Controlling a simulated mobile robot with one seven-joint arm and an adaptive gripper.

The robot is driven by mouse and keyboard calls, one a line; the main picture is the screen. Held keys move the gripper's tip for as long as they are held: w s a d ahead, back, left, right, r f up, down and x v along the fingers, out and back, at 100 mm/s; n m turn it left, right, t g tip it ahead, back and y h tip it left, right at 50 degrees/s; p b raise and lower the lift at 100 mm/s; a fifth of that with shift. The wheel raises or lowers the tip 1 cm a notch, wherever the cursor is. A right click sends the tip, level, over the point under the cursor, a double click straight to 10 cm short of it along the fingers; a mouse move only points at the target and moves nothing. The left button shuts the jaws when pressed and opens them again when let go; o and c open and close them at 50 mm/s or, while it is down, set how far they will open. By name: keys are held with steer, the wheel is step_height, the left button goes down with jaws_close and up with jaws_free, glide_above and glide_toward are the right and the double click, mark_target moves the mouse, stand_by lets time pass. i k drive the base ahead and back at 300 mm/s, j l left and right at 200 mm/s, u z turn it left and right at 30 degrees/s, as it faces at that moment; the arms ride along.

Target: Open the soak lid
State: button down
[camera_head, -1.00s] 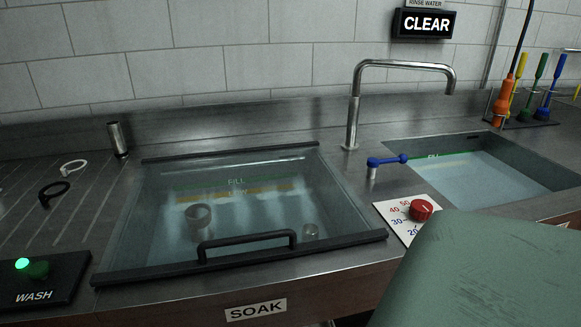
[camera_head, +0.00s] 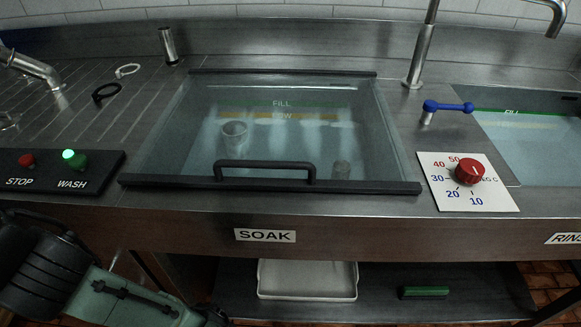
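The soak lid (camera_head: 165,135) is a clear glass panel with black bars along its front and back edges. It lies flat and closed over the soak basin in the middle of the counter. Its black bar handle (camera_head: 265,166) stands up near the front edge. A cup (camera_head: 234,136) and a smaller round piece (camera_head: 341,169) show through the glass, along with fill marks. The SOAK label (camera_head: 265,235) is on the counter front below. Parts of my green and black arm show at the lower left, but my gripper is not in view.
A red temperature knob (camera_head: 469,171) and a blue lever (camera_head: 447,107) are right of the lid, before the rinse basin (camera_head: 535,150). A STOP/WASH panel (camera_head: 50,175) is at left. A white tray (camera_head: 308,280) and green block (camera_head: 424,292) are on the shelf below.

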mark_target(217, 180)
steer(key=k+j+u, duration=0.45)
steer(key=k+j, duration=0.15)
steer(key=k, duration=0.15)
